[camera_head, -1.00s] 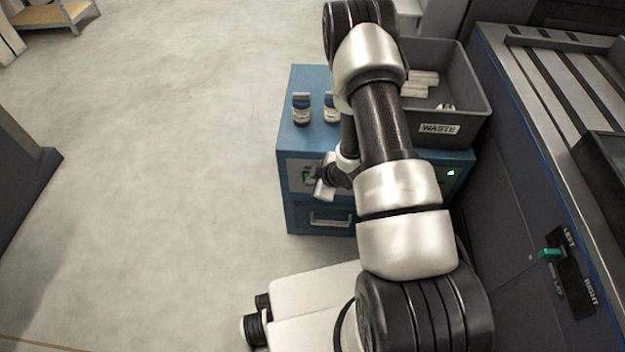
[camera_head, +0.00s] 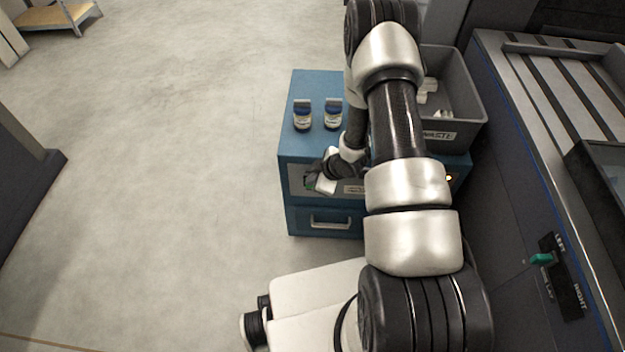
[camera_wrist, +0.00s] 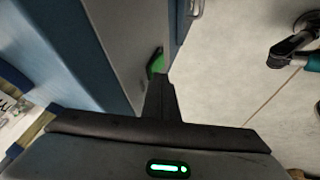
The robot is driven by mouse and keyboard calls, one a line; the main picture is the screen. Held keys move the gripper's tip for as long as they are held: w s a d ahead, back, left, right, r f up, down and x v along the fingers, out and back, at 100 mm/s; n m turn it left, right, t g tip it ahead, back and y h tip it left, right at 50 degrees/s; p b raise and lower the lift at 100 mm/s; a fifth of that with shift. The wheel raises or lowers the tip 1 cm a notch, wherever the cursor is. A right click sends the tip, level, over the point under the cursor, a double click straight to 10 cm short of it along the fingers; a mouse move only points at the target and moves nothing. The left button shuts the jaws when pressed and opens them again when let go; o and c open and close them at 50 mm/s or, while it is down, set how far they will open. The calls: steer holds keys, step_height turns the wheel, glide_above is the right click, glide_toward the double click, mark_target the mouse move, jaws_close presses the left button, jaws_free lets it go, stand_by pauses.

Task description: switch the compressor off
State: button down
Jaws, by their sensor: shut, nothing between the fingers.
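The blue cabinet (camera_head: 299,220) stands ahead of me, with a pale control panel across its upper front. A green switch (camera_head: 310,183) sits at the left end of that panel, partly hidden by my gripper. It also shows in the wrist view (camera_wrist: 156,62), just beyond the fingertips. My gripper (camera_head: 319,184) is shut and empty, with its tips at the switch; I cannot tell whether they touch it. In the wrist view the closed fingers (camera_wrist: 160,88) point at the switch. The compressor's label is not readable.
A dark machine with a green lever (camera_head: 541,259) is close on the right. The floor at left is open.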

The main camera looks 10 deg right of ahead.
steer(key=p+v, duration=0.4)
steer(key=v, duration=1.3)
steer(key=shift+s+p, duration=0.2)
steer(key=shift+p, duration=0.15)
steer(key=shift+d+r, duration=0.15)
